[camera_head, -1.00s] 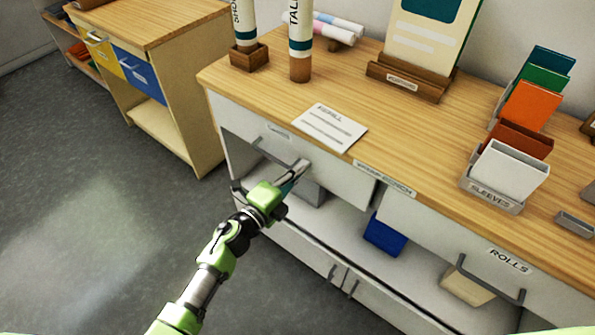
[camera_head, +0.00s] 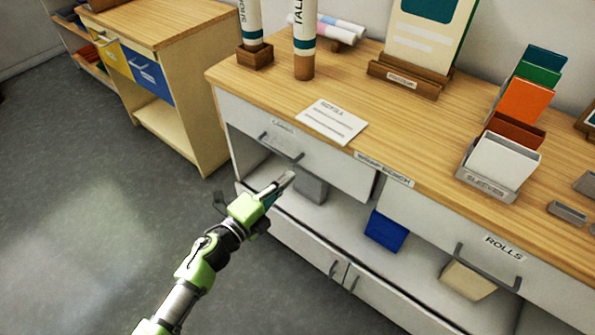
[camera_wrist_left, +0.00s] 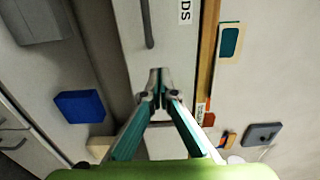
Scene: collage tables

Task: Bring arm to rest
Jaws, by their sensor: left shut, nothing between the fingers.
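My left gripper (camera_head: 288,180) is shut and empty, in front of the wrapping bench in the head view. Its tip is a little below the handle (camera_head: 281,148) of the bench's left drawer and looks apart from it. In the left wrist view, its two fingers (camera_wrist_left: 158,75) meet at the tips, and a drawer handle (camera_wrist_left: 148,24) shows beyond them. My right gripper is not in view.
The wooden bench top (camera_head: 420,140) holds a refill card (camera_head: 332,121), a sleeves holder (camera_head: 488,186) and upright tubes (camera_head: 304,40). A blue box (camera_head: 384,231) sits on the shelf below. A cabinet with yellow and blue drawers (camera_head: 150,72) stands at left. The floor (camera_head: 80,200) at left is clear.

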